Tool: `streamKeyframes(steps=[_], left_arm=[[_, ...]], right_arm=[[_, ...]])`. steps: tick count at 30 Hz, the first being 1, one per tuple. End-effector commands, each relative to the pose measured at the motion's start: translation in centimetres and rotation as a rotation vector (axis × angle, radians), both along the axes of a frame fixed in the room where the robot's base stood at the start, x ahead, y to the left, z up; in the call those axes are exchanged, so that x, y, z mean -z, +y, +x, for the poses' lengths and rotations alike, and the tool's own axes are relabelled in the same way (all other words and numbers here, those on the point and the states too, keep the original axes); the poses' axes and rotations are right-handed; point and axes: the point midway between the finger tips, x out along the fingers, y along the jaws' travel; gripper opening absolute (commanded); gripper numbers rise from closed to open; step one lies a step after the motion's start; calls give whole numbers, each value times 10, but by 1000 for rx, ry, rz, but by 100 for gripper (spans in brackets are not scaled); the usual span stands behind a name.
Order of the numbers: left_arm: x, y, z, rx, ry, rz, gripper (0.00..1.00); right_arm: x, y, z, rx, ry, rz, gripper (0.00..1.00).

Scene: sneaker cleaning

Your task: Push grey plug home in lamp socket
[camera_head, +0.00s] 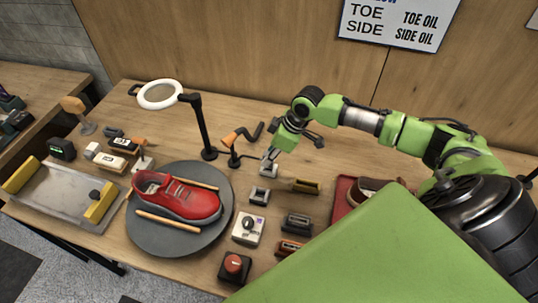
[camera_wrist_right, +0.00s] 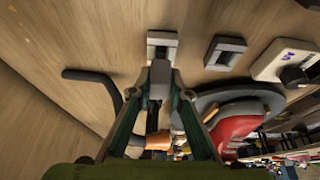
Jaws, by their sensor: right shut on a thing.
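My right gripper (camera_head: 270,158) reaches down to the table right of the lamp's post, and its fingers (camera_wrist_right: 160,85) are shut on the grey plug (camera_wrist_right: 161,73). The plug is at a small grey socket block (camera_head: 268,170), also at top centre of the right wrist view (camera_wrist_right: 163,39). The plug overlaps the near edge of this socket in the picture; how deep it sits, or whether it touches, I cannot tell. A second grey socket block (camera_head: 260,196) lies nearer and shows right of the first in the wrist view (camera_wrist_right: 226,52). My left gripper is not in view.
The ring lamp (camera_head: 160,95) stands at the back left. An orange-handled crank tool (camera_head: 235,138) is just left of my gripper. A red shoe (camera_head: 180,195) lies on a grey turntable (camera_head: 165,240). A white knob box (camera_head: 249,229) and red button (camera_head: 235,265) are in front.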

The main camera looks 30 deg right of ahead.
Motion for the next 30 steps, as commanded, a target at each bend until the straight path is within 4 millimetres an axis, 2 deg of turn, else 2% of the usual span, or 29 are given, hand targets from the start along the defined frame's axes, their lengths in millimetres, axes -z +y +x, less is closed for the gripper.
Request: streamKeyframes(steps=[30], left_arm=[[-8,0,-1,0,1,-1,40]], right_arm=[[0,0,0,0,-1,1,0]])
